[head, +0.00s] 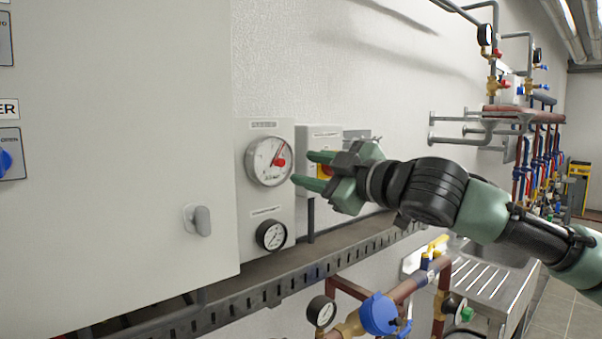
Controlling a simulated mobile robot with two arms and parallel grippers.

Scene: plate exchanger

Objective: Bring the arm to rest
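My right arm comes in from the right in the head view, and its green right gripper (309,170) is raised in front of the wall. Its two fingers point left and stand apart, with nothing seen between them. The gripper partly covers a light grey box (318,137) with a red and yellow part. My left gripper is not in view.
A large grey cabinet (130,120) with a grey handle (198,220) fills the left. A smaller black gauge (271,235) sits below the large one. A slotted metal rail (270,285) runs underneath. Pipes with a blue valve (379,313) and a metal bench (488,278) stand lower right.

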